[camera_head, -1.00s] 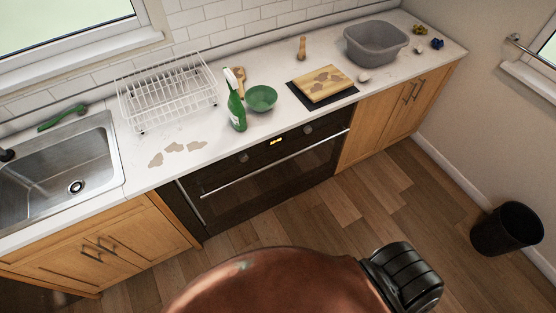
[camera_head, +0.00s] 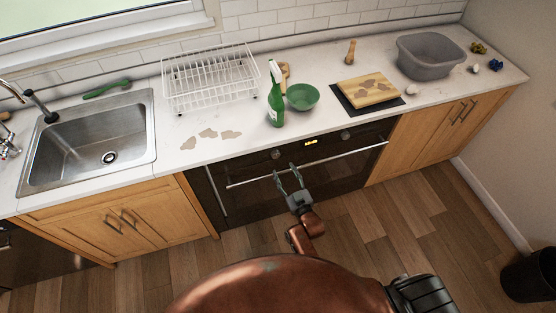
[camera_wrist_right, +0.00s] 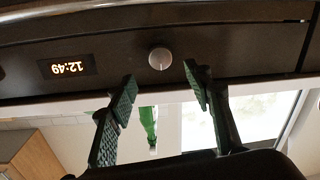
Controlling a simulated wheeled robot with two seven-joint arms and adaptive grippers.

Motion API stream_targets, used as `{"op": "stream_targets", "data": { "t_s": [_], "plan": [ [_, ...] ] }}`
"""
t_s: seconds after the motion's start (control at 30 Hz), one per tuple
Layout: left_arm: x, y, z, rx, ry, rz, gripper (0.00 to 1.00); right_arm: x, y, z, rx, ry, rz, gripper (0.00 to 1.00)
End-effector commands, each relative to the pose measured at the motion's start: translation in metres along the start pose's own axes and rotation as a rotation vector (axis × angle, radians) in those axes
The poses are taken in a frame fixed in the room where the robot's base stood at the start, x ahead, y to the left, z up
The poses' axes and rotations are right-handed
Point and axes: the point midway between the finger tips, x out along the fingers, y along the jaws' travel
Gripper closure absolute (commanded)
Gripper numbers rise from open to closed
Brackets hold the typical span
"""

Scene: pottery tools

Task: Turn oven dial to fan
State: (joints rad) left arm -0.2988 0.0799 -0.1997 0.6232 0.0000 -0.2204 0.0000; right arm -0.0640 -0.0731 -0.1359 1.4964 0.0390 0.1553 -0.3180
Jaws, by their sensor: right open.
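The black oven (camera_head: 240,195) sits under the counter, with a lit clock display (camera_head: 311,142) on its front panel. A round grey dial (camera_head: 275,154) is left of the display, and a second dial (camera_head: 346,135) is right of it. My right gripper (camera_head: 286,170) is open, just in front of the panel by the left dial. In the right wrist view, which is upside down, the dial (camera_wrist_right: 159,58) appears beyond and between the open fingertips (camera_wrist_right: 159,76), with nothing gripped. The dial's markings are too small to read. My left gripper is not in view.
The oven handle bar (camera_head: 330,161) runs across the door close to the right gripper. A green spray bottle (camera_head: 276,100) and green bowl (camera_head: 302,97) stand on the counter above. The wooden floor (camera_head: 400,220) in front is clear.

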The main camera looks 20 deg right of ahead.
Motion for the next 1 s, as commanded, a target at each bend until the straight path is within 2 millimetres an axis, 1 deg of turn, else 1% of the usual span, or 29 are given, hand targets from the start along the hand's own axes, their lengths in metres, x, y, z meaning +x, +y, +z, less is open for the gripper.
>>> {"op": "stream_targets", "data": {
  "t_s": [0.03, 0.17, 0.3, 0.4, 0.5, 0.63, 0.87, 1.0],
  "plan": [
    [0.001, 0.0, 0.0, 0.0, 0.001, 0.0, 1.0, 0.006, 0.0, -0.003, 0.0, 0.007, 0.002, 0.54],
    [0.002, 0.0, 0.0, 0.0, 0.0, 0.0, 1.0, 0.024, 0.0, -0.004, 0.0, 0.007, 0.0, 0.54],
    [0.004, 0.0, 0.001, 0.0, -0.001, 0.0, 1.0, 0.047, 0.0, -0.003, 0.0, 0.006, 0.001, 0.54],
    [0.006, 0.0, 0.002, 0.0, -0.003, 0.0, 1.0, 0.06, 0.0, -0.002, 0.0, 0.005, 0.0, 0.54],
    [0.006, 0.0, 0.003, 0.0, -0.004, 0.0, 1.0, 0.07, 0.0, -0.002, 0.0, 0.004, 0.0, 0.54],
    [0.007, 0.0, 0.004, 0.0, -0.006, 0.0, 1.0, 0.075, 0.0, -0.002, 0.0, 0.003, 0.0, 0.54],
    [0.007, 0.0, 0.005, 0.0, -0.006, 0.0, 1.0, 0.076, 0.0, -0.002, 0.0, 0.002, 0.0, 0.54],
    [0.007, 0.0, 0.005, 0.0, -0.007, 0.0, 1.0, 0.076, 0.0, -0.002, 0.0, 0.002, 0.0, 0.62]
  ]
}}
